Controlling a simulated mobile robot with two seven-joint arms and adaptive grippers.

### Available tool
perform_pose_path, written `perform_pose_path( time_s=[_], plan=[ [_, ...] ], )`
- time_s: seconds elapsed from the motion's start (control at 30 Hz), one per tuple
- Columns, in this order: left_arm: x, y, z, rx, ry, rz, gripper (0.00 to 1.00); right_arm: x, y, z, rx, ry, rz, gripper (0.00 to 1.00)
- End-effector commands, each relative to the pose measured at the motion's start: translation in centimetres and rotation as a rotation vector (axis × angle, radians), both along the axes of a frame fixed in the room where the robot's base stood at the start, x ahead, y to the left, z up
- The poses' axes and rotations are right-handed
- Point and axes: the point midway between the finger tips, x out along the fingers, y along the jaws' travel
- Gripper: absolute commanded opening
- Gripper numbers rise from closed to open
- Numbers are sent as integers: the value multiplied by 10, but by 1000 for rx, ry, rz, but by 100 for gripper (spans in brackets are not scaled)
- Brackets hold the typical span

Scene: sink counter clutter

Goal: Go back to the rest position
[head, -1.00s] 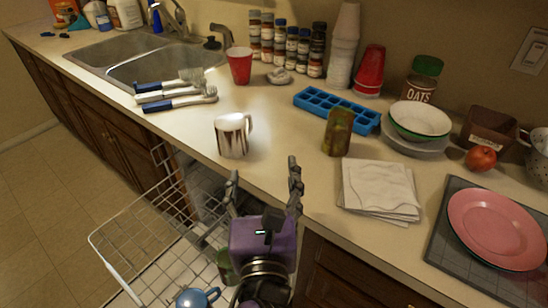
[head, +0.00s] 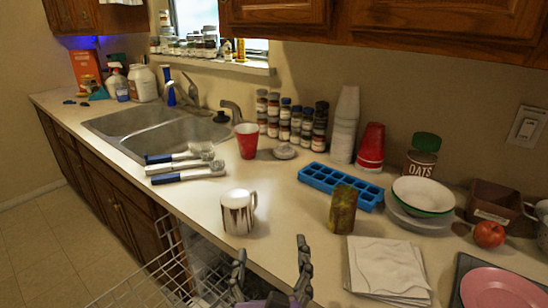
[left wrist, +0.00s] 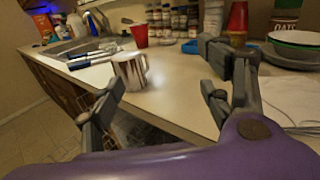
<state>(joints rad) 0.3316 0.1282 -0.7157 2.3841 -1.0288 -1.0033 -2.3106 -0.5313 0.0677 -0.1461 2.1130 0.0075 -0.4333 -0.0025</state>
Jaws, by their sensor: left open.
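My left gripper (head: 271,272) is at the bottom of the head view, with its fingers pointing up near the front edge of the counter. Its fingers are apart and nothing is between them. The left wrist view also shows the open gripper (left wrist: 160,98), with a white and brown mug (left wrist: 131,71) beyond the gap. In the head view this mug (head: 238,212) stands upright on the counter (head: 290,215), apart from the fingers. My right gripper shows in neither view.
An open wire dishwasher rack (head: 150,275) is below the counter front. Brushes (head: 185,165), a red cup (head: 247,140), a blue ice tray (head: 338,185), a tall brownish-green object (head: 342,210), napkins (head: 385,268) and a pink plate (head: 500,290) sit on the counter. The sink (head: 155,135) is at left.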

Motion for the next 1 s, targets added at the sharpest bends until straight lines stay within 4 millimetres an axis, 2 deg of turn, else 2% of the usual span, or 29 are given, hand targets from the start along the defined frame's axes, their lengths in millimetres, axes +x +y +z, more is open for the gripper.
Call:
perform_pose_path(
  time_s=[0.13,0.27,0.4,0.47,0.6,0.7,0.8,0.9,1.0],
  plan=[
    [-2,9,-47,-254,130,1,71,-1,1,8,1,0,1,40],
    [-18,26,-113,-659,302,65,71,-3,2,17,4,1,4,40],
    [-53,54,-182,-1147,454,231,71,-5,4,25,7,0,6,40],
    [-72,68,-208,-1360,494,329,71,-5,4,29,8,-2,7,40],
    [-128,106,-261,-1862,513,614,71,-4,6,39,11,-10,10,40],
    [-171,135,-288,-2195,447,832,71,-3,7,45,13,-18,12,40],
    [-209,160,-307,-2465,334,1019,71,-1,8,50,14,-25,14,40],
    [-237,177,-318,-2650,220,1148,71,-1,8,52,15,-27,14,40],
    [-253,187,-324,-2751,142,1221,71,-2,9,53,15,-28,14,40]
  ],
)
